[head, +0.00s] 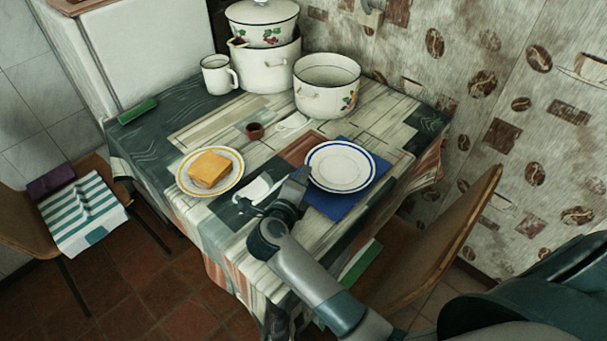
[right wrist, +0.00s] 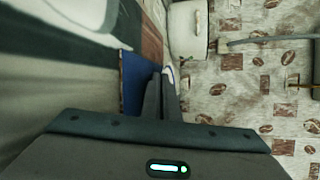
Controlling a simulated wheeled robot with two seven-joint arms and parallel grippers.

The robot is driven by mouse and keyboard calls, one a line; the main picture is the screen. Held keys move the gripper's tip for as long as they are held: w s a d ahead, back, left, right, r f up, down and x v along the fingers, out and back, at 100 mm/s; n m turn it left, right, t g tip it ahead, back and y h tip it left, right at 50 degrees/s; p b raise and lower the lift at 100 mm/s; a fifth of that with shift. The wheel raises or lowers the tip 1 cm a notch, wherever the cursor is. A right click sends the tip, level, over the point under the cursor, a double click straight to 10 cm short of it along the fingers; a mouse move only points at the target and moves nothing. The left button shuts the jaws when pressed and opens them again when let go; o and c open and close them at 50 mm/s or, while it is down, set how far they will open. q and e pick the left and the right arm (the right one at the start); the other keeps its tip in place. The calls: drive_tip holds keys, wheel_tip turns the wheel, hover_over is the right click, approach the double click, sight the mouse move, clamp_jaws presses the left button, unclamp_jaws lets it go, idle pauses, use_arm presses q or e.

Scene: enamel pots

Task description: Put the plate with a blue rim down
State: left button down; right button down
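The white plate with a blue rim (head: 340,167) is over the blue mat (head: 330,207) at the table's right front. My right gripper (head: 299,177) is at the plate's left edge, its fingers close together on the rim. In the right wrist view the fingers (right wrist: 161,97) stand close with a thin white edge of the plate (right wrist: 170,74) at their tips. The plate looks level and seems to be a little above the mat (right wrist: 137,82); the exact gap is hard to tell. My left gripper is not in view.
On the table (head: 213,222), a yellow-rimmed plate (head: 181,187) holds bread (head: 209,169). A chair (head: 443,243) stands at the right, close to my arm.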

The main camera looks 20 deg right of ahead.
drive_tip(key=shift+s+f, duration=0.1)
drive_tip(key=shift+f, duration=0.3)
